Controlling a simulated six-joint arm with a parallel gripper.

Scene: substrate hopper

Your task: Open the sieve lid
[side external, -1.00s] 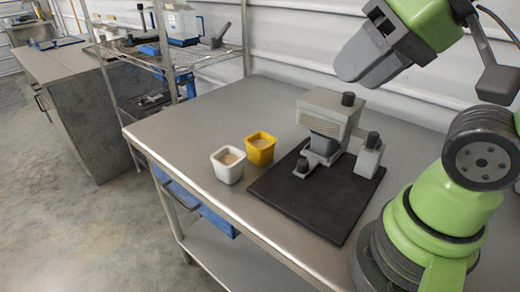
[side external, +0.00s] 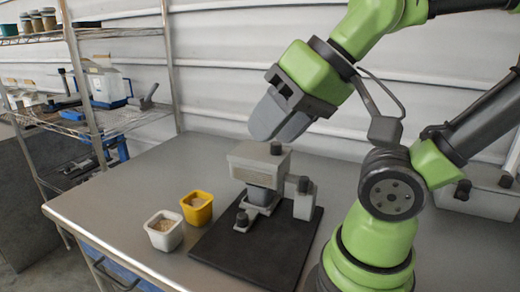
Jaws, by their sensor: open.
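The sieve unit (side external: 259,173) is a light grey box-like top on a darker grey body, standing on a dark flat plate (side external: 250,252). Its lid (side external: 250,152) lies level on top and looks closed, with a black knob (side external: 276,148) at its right side. My gripper (side external: 277,132) points down and left just above the lid, close to the knob. Its grey fingers are open and hold nothing. They partly cover the lid's back edge, and whether they touch the knob cannot be told.
A white cup (side external: 164,232) and a yellow cup (side external: 197,209), both with pale contents, stand left of the plate. A grey block with a black knob (side external: 304,196) stands right of the sieve. A grey lidded container (side external: 480,197) is behind my arm. The table's left (side external: 130,185) is clear.

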